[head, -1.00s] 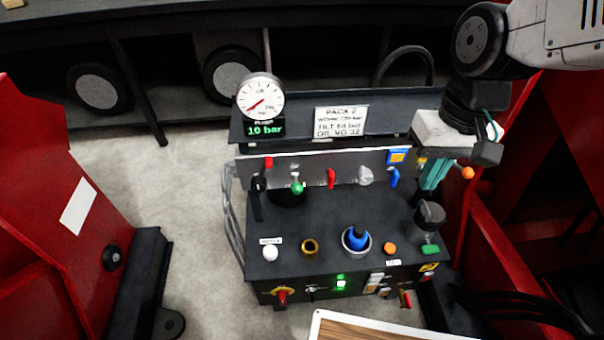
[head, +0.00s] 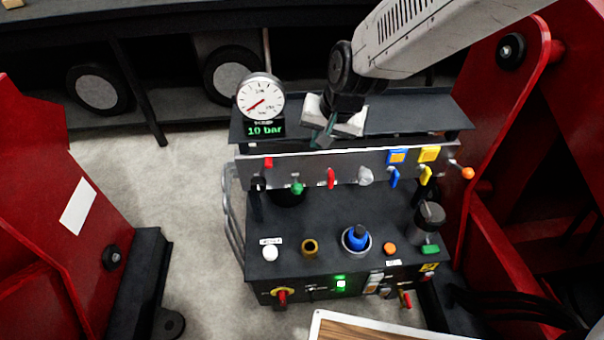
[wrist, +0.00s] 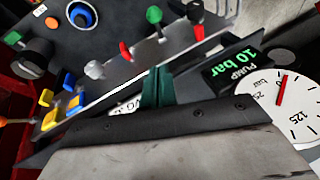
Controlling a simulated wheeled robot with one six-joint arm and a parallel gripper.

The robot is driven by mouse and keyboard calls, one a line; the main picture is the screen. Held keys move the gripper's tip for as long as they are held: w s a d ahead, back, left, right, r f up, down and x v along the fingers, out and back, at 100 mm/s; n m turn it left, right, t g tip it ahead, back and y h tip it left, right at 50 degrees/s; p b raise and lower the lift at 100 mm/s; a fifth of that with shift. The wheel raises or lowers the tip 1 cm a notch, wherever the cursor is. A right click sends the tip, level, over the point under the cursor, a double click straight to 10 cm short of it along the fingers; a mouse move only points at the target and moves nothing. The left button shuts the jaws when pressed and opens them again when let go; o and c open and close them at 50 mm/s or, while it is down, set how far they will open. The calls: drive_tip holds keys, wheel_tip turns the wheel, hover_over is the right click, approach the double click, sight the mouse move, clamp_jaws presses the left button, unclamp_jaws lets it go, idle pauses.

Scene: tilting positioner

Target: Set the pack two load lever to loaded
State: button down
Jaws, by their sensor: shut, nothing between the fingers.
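A pump unit (head: 330,220) stands in the middle of the head view. Its upright rail (head: 275,172) carries a row of coloured levers: a green one (head: 297,187), a red one (head: 331,178), a grey one (head: 366,175), a blue one (head: 394,177) and a yellow one (head: 426,175). I cannot read which is the load lever. My gripper (head: 324,136) is shut and empty, over the unit's top shelf behind the rail. In the wrist view its teal fingers (wrist: 157,88) are together, apart from the red lever (wrist: 125,51) and green lever (wrist: 154,16).
A round gauge (head: 260,97) with a "10 bar" display (head: 265,129) stands left of my gripper. An orange knob (head: 467,173) sticks out at the rail's right end. The lower deck holds a blue-topped cup (head: 356,240) and buttons. Red frames flank the unit.

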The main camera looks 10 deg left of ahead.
drive_tip(key=s+x, duration=0.1)
drive_tip(key=x, duration=0.3)
drive_tip(key=s+x, duration=0.1)
drive_tip(key=x, duration=0.7)
drive_tip(key=shift+s+f, duration=0.35)
drive_tip(key=shift+f, duration=0.4)
